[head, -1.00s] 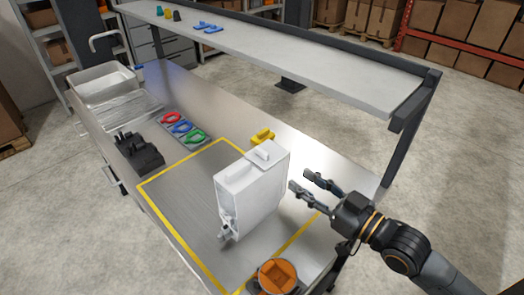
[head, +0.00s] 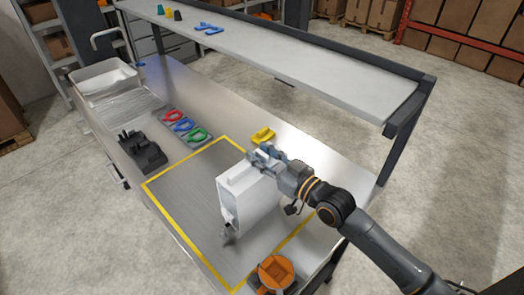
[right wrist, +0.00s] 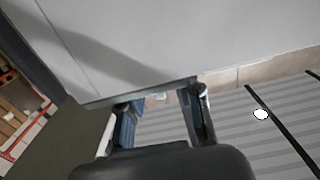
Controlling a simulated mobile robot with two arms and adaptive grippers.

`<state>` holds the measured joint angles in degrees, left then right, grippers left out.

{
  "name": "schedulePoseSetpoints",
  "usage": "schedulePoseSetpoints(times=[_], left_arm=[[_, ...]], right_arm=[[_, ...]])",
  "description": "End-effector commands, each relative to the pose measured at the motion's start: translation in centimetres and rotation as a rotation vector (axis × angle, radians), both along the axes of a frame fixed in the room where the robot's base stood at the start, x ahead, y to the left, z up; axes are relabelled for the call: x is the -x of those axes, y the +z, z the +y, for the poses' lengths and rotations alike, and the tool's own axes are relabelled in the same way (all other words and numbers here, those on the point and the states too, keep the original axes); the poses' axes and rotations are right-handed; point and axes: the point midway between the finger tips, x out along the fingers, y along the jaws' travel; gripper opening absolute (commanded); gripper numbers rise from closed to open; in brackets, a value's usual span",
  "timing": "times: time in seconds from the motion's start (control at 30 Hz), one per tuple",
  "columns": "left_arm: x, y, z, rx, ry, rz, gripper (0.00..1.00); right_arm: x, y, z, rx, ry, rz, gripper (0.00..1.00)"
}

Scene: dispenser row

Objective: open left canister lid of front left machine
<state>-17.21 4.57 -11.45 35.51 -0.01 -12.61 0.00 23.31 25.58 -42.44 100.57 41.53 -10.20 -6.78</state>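A white box-shaped machine (head: 262,201) stands upright inside the yellow outline on the steel bench. Its small spout faces the lower left. A raised ridge (head: 236,172) shows on its top; the rear part of the top, where the lid tab sits, is covered by my right gripper (head: 266,157). In the right wrist view, the machine's white surface (right wrist: 180,40) fills the upper part. The fingers of my right gripper (right wrist: 162,115) are apart there, just at the white edge, with nothing clearly held between them. My left gripper is out of view.
An orange round part (head: 276,271) sits in front of the machine. A yellow piece (head: 263,135) lies behind it. A long raised shelf (head: 290,60) runs behind.

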Motion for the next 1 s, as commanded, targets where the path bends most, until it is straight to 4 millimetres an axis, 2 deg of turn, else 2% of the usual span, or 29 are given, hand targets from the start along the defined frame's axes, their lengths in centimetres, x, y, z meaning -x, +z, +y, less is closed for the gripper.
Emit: schedulePoseSetpoints(times=[0.27, 0.43, 0.47, 0.8, 1.0], left_arm=[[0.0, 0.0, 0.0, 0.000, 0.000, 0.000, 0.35], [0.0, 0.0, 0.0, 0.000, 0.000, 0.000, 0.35], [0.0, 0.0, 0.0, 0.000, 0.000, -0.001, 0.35], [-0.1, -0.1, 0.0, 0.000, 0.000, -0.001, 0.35], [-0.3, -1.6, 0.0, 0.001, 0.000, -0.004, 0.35]], right_arm=[[-0.1, 0.0, 0.1, 0.000, 0.000, 0.000, 0.34], [-0.1, 0.0, 0.1, 0.000, 0.000, 0.000, 0.01], [-0.1, 0.0, 0.1, 0.000, 0.000, 0.000, 0.00], [-0.2, 0.0, 0.0, -0.003, 0.000, 0.003, 0.00], [-1.2, -0.1, -0.6, -0.034, -0.001, 0.032, 0.00]])
